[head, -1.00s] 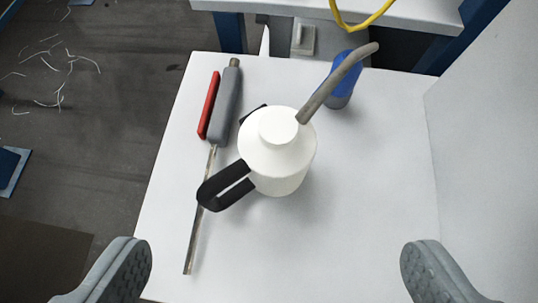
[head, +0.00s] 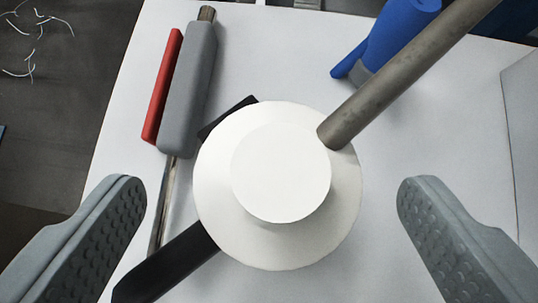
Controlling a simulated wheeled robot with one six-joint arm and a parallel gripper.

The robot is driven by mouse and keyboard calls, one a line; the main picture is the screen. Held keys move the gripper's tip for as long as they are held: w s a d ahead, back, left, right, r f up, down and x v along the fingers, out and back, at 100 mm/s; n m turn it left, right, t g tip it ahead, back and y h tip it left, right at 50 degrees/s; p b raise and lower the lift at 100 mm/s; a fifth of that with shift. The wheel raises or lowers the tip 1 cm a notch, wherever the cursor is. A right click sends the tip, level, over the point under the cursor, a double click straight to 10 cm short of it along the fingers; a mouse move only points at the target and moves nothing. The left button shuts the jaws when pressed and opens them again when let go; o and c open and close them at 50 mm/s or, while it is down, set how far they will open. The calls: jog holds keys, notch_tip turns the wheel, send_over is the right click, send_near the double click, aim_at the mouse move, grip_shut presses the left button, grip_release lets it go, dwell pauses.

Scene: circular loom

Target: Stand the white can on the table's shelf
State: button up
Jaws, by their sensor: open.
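The white can (head: 215,178) stands upright on the white table (head: 275,50), seen from above in the head view. My gripper (head: 272,195) is open, with one grey finger on each side of the can. Neither finger appears to touch it. The can's lower body is hidden under its top. The table's shelf cannot be made out in this view.
A grey tool with a red grip (head: 190,90) and a thin metal shaft lies left of the can, its shaft passing close to the handle. A pale panel (head: 522,130) rises at the right. The table is clear between can and panel.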

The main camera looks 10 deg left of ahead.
aim_at(282, 201)
jog(key=shift+d+x, duration=0.2)
jog(key=shift+x, duration=2.5)
jog(key=c, duration=1.3)
jog(key=shift+c, duration=0.2)
jog(key=shift+r, duration=0.1)
